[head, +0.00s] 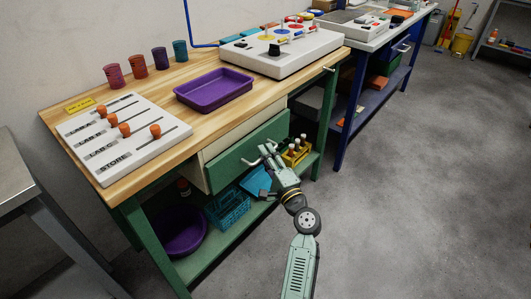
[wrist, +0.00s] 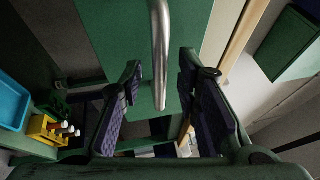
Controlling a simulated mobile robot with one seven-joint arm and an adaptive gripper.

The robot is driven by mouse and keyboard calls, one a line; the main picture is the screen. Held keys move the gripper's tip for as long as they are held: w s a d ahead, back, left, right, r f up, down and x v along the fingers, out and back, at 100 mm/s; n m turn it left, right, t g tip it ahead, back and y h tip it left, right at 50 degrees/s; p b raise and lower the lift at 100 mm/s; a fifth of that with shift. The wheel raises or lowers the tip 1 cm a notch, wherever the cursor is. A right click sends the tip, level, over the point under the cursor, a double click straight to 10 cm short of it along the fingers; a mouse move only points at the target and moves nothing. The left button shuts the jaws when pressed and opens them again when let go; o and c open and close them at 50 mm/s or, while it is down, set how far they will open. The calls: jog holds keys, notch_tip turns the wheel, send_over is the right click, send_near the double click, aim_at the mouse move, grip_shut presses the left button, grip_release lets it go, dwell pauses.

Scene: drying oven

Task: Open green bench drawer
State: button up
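The green drawer front (head: 240,158) is under the wooden bench top, at the middle of the head view. A pale panel shows above and left of it; I cannot tell whether the drawer stands slightly out. In the wrist view the drawer's green face (wrist: 185,30) fills the upper middle. Its silver bar handle (wrist: 160,45) runs down between my fingers. My gripper (head: 263,156) is at the drawer's front, its fingers open. In the wrist view my gripper (wrist: 161,75) has a visible gap on each side of the handle. Contact is not visible.
On the bench (head: 150,80) stand a purple tray (head: 214,88), a slider panel (head: 120,137) and several cups. The shelf below holds a purple bowl (head: 180,233), a blue basket (head: 228,208) and a yellow bottle rack (head: 296,155). The floor (head: 420,190) to the right is clear.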

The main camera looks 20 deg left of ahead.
jog(key=shift+w+a, duration=0.2)
jog(key=shift+c, duration=0.6)
grip_shut()
